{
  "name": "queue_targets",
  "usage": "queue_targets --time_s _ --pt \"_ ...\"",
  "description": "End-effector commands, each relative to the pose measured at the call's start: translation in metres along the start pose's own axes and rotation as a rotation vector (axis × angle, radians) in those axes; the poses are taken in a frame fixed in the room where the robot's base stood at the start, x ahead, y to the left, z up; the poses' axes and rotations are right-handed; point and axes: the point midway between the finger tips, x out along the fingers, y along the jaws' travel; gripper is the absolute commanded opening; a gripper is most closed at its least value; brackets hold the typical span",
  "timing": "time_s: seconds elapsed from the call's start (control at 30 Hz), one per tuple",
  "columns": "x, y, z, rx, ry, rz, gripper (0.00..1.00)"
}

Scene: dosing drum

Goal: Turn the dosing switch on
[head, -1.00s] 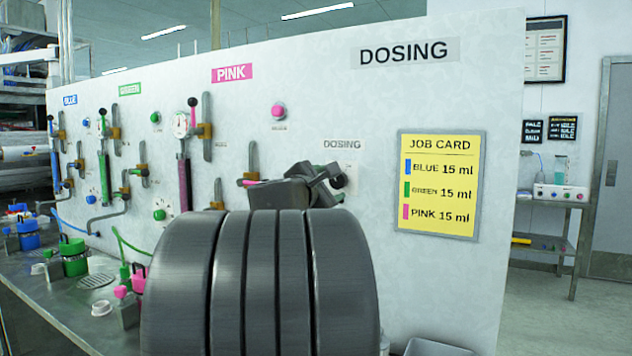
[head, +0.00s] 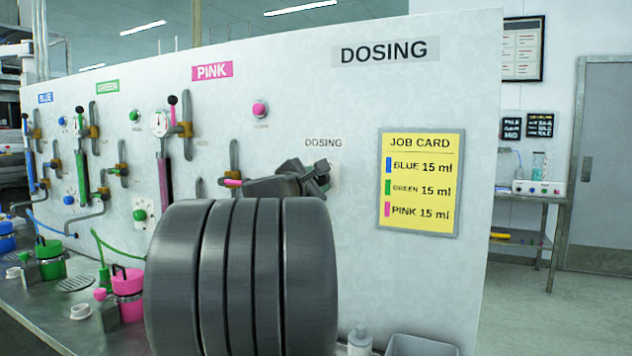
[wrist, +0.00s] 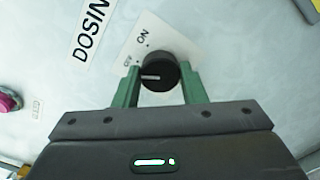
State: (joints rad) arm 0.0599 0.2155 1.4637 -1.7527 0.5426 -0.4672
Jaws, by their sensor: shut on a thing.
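The dosing switch (wrist: 158,74) is a round black knob on a white plate marked OFF and ON. It shows in the wrist view, with its white pointer line facing left, near the OFF mark. My gripper (wrist: 160,92) has its two green fingers on either side of the knob, shut on it. In the head view my gripper (head: 318,177) is at the panel just below the small DOSING label (head: 323,142). There it hides most of the switch.
The white panel (head: 300,95) carries valves, gauges and buttons in blue, green and pink sections at left. A yellow job card (head: 420,182) is right of the switch. A grey bin (head: 420,346) and a white bottle (head: 360,340) are below.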

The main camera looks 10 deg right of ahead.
Motion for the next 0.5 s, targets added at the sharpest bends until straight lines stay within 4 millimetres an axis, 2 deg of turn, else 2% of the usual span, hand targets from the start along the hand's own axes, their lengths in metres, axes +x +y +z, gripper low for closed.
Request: queue_targets --time_s 0.27,0.5 --pt "-0.0003 -0.0028 -0.0027 0.076 0.0 0.001 0.15" --pt "-0.0003 -0.0048 -0.0045 0.252 0.0 0.002 0.15"
